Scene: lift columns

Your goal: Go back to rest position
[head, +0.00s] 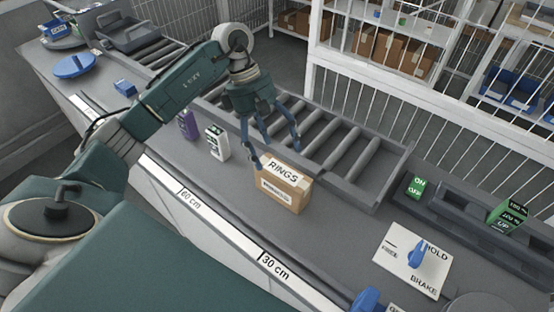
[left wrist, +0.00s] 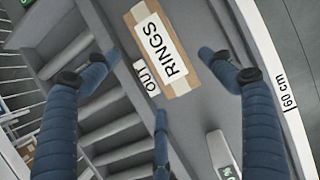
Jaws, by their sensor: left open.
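My left gripper (head: 272,155) hangs from the arm that comes in from the left, over the counter beside the roller conveyor. Its blue fingers are spread open with nothing between them. A cardboard box labelled RINGS (head: 283,190) stands on the counter just below the fingers. In the left wrist view the same box (left wrist: 160,45) lies ahead of the open left gripper (left wrist: 152,75), between two of its fingertips. Whether a fingertip touches the box I cannot tell. My right gripper is in neither view.
The roller conveyor (head: 335,140) with raised rims runs behind the box. White (head: 217,142) and purple (head: 188,124) packages stand left of it on the counter. A HOLD/BRAKE panel (head: 395,262) with a blue lever is at right. Wire fencing (head: 400,110) stands behind.

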